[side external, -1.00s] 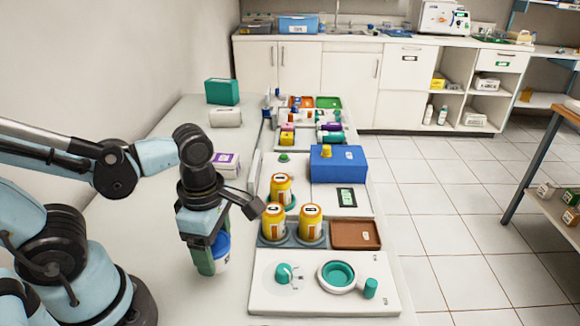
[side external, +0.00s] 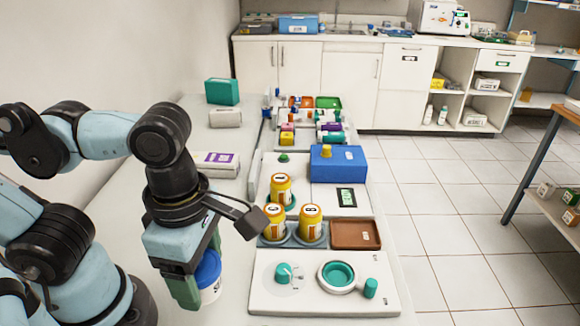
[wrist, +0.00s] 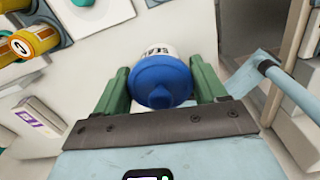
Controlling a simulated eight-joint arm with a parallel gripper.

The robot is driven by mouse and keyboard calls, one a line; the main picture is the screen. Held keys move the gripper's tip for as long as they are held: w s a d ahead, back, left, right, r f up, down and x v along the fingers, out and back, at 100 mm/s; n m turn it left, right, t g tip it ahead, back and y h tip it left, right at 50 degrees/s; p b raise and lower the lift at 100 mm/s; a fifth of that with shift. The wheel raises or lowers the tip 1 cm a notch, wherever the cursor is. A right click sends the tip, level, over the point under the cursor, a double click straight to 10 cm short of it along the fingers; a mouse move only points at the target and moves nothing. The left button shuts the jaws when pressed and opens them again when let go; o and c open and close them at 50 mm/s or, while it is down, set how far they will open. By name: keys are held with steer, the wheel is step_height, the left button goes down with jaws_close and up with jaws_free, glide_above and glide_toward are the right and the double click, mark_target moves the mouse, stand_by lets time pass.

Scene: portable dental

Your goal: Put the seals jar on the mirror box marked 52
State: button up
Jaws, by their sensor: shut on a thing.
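My gripper (wrist: 160,85) is shut on the seals jar (wrist: 163,80), with one green finger on each side of it. The jar is white with a blue lid and a partly visible dark label. In the side external view the jar (side external: 209,275) hangs below my gripper (side external: 195,276) at the left of the white panel. I cannot read a 52 on any box. A white box with a purple mark (side external: 215,161) lies on the counter behind my gripper; it also shows in the wrist view (wrist: 38,121). Whether it is the mirror box I cannot tell.
Yellow jars (side external: 311,223) stand in a grey holder right of my gripper, beside a brown tray (side external: 355,234). A blue box (side external: 338,166), a white packet (side external: 225,117) and a green box (side external: 222,91) stand farther back. The counter around the white box is mostly bare.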

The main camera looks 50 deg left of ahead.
steer(key=w+a+r+n, duration=0.1)
steer(key=w, duration=0.3)
steer(key=w+a+r+n, duration=0.1)
steer(key=w+a+r, duration=0.1)
steer(key=w, duration=0.1)
steer(key=w+a+r+n, duration=0.1)
steer(key=w, duration=0.3)
steer(key=shift+w+a+r, duration=0.2)
steer(key=shift+w+r, duration=0.1)
steer(key=n, duration=0.5)
glide_above(210, 157)
steer(key=f, duration=0.6)
steer(key=shift+d+f, duration=0.3)
steer(key=shift+a+f, duration=0.35)
steer(key=shift+f, duration=1.85)
steer(key=o, duration=1.2)
steer(key=shift+f, duration=0.15)
steer(key=shift+o, duration=0.2)
